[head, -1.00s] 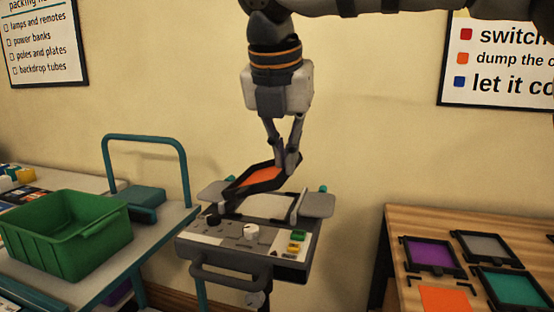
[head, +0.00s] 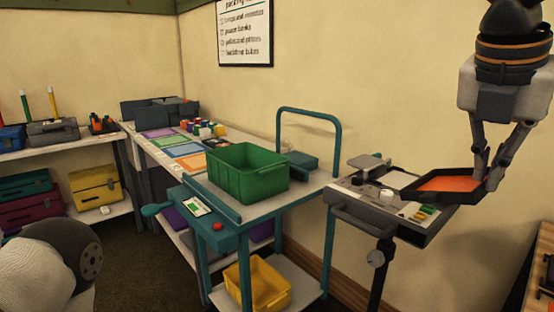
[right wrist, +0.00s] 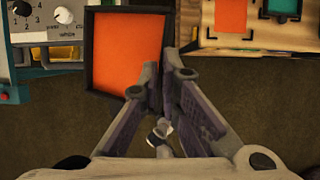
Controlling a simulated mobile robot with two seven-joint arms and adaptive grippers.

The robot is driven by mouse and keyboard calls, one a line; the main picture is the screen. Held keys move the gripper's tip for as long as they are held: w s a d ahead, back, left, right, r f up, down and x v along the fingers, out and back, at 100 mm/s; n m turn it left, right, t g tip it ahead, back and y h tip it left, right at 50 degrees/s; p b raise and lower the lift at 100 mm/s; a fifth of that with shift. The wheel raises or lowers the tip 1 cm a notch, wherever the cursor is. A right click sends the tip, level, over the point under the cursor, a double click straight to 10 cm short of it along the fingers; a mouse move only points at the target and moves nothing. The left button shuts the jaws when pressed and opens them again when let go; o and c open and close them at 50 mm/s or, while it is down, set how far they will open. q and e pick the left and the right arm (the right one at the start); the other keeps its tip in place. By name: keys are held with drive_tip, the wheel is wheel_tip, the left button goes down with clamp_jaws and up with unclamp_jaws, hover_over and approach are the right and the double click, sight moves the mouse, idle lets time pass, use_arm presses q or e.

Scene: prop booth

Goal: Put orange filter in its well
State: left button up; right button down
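The orange filter (head: 448,183) is an orange square in a dark frame. My right gripper (head: 487,182) is shut on the frame's right edge and holds it in the air by the right end of the grey control console. In the right wrist view the filter (right wrist: 127,50) lies left of the fingertips (right wrist: 170,72), over floor between the console and a wooden table. An orange patch (right wrist: 231,15) on that table shows at the top; I cannot tell for sure that it is the filter's well. My left gripper is out of view.
The console (head: 375,212) stands on a post beside a teal cart (head: 318,182) carrying a green crate (head: 247,172). The wooden table (head: 543,262) is cut off at the right edge; the wrist view shows a green-framed piece (right wrist: 283,6) on it.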

sight(463, 196)
drive_tip(key=shift+s+a+f+n, duration=0.15)
drive_tip(key=shift+s+f+n, duration=0.05)
drive_tip(key=shift+s+n, duration=0.25)
drive_tip(key=shift+w+a+f+n+t+y, duration=0.15)
drive_tip(key=shift+f+n+t+y, duration=0.2)
drive_tip(key=shift+n, duration=0.5)
drive_tip(key=f+n+y, duration=0.1)
drive_tip(key=n, duration=0.1)
drive_tip(key=a+f+n+y, duration=0.1)
drive_tip(key=n, duration=0.2)
drive_tip(key=a+f+n+y, duration=0.1)
drive_tip(key=n, duration=0.2)
drive_tip(key=shift+w+f+t, duration=0.25)
drive_tip(key=shift+w+t, duration=0.1)
drive_tip(key=s+a+f+n+g+y, duration=0.1)
drive_tip(key=a+f+n+g, duration=0.4)
drive_tip(key=n, duration=1.1)
drive_tip(key=s+a+f+n+g, duration=0.15)
drive_tip(key=f+n+g, duration=0.35)
drive_tip(key=n, duration=1)
drive_tip(key=s+f+n+t+h, duration=0.1)
drive_tip(key=s+f+n, duration=0.3)
drive_tip(key=f, duration=0.8)
drive_tip(key=shift+s+a+f, duration=0.3)
drive_tip(key=shift+a+f, duration=0.05)
drive_tip(key=shift+f, duration=0.05)
